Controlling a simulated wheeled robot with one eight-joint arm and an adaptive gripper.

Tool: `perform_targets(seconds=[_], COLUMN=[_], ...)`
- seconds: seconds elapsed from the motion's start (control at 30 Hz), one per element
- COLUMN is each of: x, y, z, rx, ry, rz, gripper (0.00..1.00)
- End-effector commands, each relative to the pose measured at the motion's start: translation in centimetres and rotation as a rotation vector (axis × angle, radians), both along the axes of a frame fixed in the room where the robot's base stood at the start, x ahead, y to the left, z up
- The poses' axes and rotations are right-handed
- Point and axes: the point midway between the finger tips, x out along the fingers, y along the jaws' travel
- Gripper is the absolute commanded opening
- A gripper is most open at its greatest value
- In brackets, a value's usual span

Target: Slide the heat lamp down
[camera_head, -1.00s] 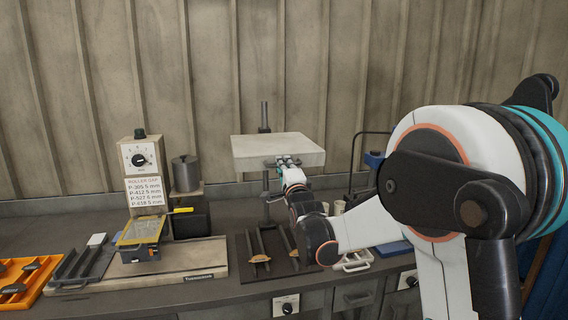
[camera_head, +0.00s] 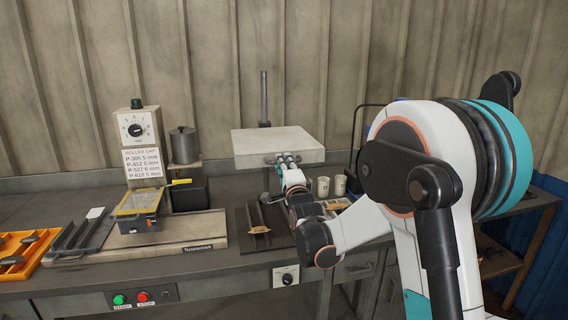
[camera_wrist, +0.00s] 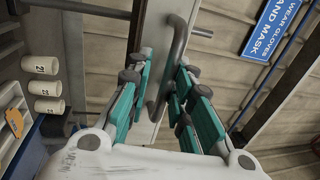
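The heat lamp (camera_head: 277,146) is a flat pale box on an upright dark pole (camera_head: 264,98) at the back of the bench. The pole stands out above it. My gripper (camera_head: 287,160) is at the handle on the lamp's front edge. In the wrist view the grey handle bar (camera_wrist: 178,45) passes between the teal fingers of my gripper (camera_wrist: 165,65). The fingers are apart, with a gap visible beside the bar. The bar looks close to the right finger; I cannot tell if they touch.
Below the lamp, a dark tray (camera_head: 247,243) holds brake shoes. White cups (camera_head: 339,185) stand to its right. At left are a roller-gap unit (camera_head: 139,130), a dark pot (camera_head: 184,146) and an orange tray (camera_head: 22,254). A knob (camera_head: 286,277) is on the bench front.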

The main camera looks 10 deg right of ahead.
Motion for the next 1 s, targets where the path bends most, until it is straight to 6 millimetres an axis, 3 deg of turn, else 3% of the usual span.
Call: perform_targets(seconds=[0.47,1.0], x=[-0.5,-9.9], y=[0.0,0.0], z=[0.1,-1.8], rx=[0.0,0.0], ry=[-0.003,-0.002], rz=[0.0,0.0], gripper=[0.18,0.18])
